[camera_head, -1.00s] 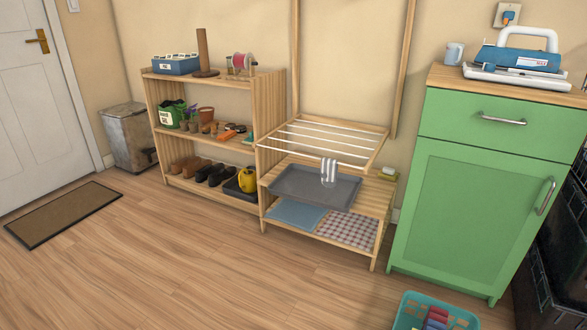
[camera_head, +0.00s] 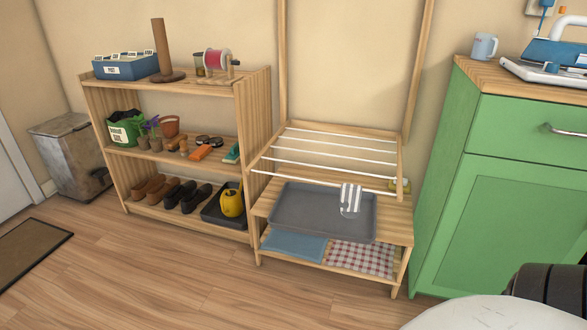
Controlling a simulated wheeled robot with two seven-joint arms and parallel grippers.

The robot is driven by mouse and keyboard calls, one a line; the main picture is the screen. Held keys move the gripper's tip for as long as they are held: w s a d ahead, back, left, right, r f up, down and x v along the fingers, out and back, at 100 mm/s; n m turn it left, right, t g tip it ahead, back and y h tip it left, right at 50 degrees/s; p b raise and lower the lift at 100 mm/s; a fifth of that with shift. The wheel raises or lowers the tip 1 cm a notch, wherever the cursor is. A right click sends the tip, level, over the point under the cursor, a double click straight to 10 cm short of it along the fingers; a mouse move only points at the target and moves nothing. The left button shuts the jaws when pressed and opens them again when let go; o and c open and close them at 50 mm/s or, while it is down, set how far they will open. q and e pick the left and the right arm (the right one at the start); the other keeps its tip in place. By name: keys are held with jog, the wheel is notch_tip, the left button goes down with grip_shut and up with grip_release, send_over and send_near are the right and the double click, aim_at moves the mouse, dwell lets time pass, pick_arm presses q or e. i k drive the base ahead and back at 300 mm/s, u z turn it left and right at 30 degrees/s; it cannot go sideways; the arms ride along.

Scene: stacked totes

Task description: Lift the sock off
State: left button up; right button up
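A grey and white striped sock (camera_head: 350,198) hangs over the front white rod of a wooden drying rack (camera_head: 398,160). The rack is folded out from the wall above a low wooden bench. The sock's lower end hangs in front of a grey tray (camera_head: 300,215) on the bench; I cannot tell whether it touches the tray. Neither of my grippers shows in the view. A white rounded part and a dark ribbed part at the bottom right look like my own body.
A shelf unit (camera_head: 259,120) with shoes, pots and a spool stands left of the rack. A green cabinet (camera_head: 490,210) stands close on the right, with a mug (camera_head: 484,46) and an iron on top. The wooden floor (camera_head: 190,290) in front is clear.

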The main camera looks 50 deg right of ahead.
aim_at(350, 194)
jog(key=z, duration=0.4)
jog(key=i, duration=1.25)
jog(key=z, duration=0.8)
